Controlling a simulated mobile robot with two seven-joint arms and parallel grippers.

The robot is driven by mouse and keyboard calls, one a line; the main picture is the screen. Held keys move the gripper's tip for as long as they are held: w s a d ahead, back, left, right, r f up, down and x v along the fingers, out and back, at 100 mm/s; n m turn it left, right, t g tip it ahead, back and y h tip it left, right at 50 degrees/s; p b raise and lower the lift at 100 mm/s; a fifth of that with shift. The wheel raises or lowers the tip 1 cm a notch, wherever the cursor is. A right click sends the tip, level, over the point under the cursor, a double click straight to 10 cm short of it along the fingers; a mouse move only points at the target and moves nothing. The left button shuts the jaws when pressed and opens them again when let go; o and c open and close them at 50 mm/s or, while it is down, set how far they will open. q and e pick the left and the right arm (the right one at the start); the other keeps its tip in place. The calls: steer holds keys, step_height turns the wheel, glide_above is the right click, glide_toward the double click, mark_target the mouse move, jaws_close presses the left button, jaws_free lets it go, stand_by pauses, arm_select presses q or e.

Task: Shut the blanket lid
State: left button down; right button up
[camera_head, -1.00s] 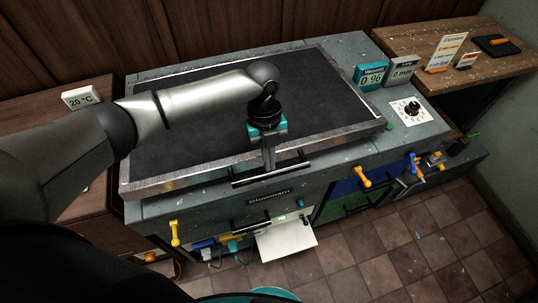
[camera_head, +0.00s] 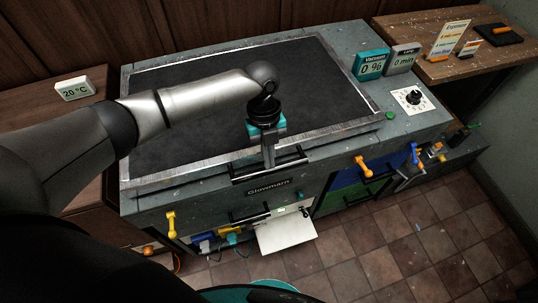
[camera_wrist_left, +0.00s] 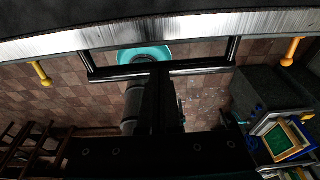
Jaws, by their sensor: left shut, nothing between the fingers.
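The blanket lid (camera_head: 180,95), a dark sheet in a metal frame, lies down on the grey machine's top, with no clear gap at its front edge. Its black bar handle (camera_head: 292,164) runs along the front. My left gripper (camera_head: 268,160) is shut and empty, with its fingers at the middle of the handle. In the left wrist view the handle (camera_wrist_left: 110,73) crosses at the fingertips; whether they touch it is hard to tell. The lid's metal edge (camera_wrist_left: 200,25) curves above it. My left forearm hides part of the lid. My right gripper is out of view.
Vacuum (camera_head: 370,64) and lamp (camera_head: 403,59) displays and a dial (camera_head: 413,99) stand right of the lid. A yellow lever (camera_head: 171,227) and an orange lever (camera_head: 363,166) stick out in front. A white board (camera_head: 286,235) juts out below. Tiled floor at right is clear.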

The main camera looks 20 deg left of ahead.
arm_select(q)
steer(key=shift+b+x, duration=0.4)
steer(key=shift+x, duration=0.4)
steer(key=p+v, duration=0.6)
steer(key=v, duration=0.2)
steer(key=shift+w+a+r, duration=0.1)
steer(key=shift+w, duration=0.05)
